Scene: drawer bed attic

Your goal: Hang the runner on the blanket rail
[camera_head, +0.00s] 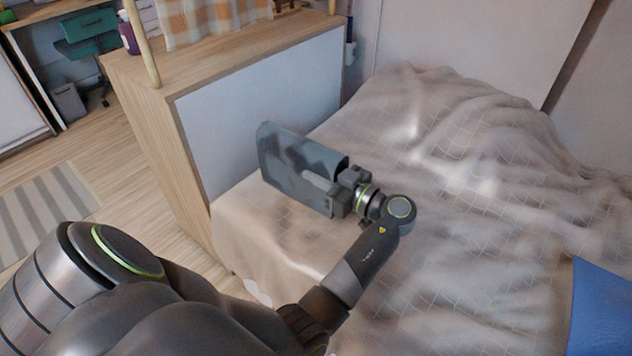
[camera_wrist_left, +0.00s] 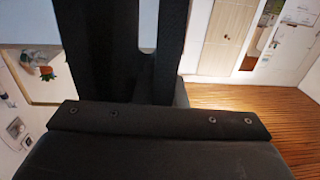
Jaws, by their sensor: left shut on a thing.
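A dark grey-blue folded cloth, which looks like the runner (camera_head: 285,150), is held flat-sided above the near left part of the bed. My left gripper (camera_head: 324,188) is shut on it at its right end. In the left wrist view the dark fingers (camera_wrist_left: 132,50) fill the upper middle, and I cannot make out the cloth clearly there. A thin wooden post (camera_head: 139,45), possibly part of the blanket rail, stands on the wooden unit at the upper left; its top is out of view. My right gripper is not in view.
An orange-and-white checked cloth (camera_head: 205,22) hangs above the wooden unit (camera_head: 150,110), right of the post. A purple bottle (camera_head: 128,34) stands on its left side. The rumpled bed cover (camera_head: 470,200) fills the right. A blue object (camera_head: 602,310) lies at lower right.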

